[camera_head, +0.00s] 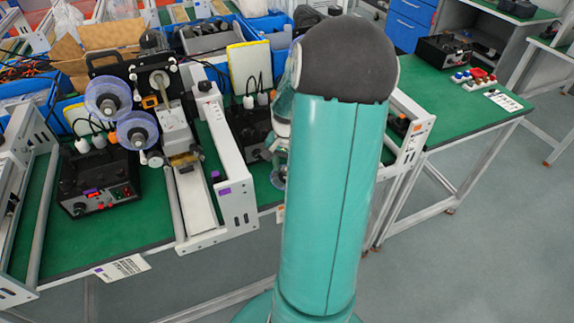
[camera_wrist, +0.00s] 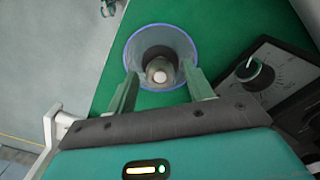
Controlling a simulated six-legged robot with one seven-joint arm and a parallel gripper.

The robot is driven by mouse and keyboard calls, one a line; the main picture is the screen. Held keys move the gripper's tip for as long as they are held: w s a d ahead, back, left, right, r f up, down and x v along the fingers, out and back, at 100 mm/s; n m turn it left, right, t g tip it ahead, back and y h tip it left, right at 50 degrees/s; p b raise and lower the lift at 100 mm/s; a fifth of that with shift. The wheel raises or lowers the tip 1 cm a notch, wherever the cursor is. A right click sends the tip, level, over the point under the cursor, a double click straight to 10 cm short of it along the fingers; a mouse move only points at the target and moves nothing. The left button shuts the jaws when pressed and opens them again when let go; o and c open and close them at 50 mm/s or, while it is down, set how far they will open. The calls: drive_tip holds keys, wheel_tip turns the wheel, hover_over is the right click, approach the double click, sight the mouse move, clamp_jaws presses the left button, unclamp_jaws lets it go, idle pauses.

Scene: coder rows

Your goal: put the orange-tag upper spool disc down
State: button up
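A clear spool disc (camera_wrist: 131,43) with a blue rim and a dark hub shows at the top centre of the wrist view, over the green table. My gripper (camera_wrist: 160,72) has one finger at each lower side of the disc and appears closed on it. A pale round end shows in the middle of the hub. No orange tag can be made out on the disc.
A machine at left carries two clear discs, an upper (camera_head: 95,97) and a lower (camera_head: 126,134), with an orange tag (camera_head: 150,101) beside them. A black dial box (camera_wrist: 262,78) stands close right of my gripper. Blue bins (camera_head: 265,28) line the back. Grey floor lies in front.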

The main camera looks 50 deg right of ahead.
wheel_tip(320, 180, up, 12)
idle(0.7)
drive_tip(key=shift+r, duration=0.15)
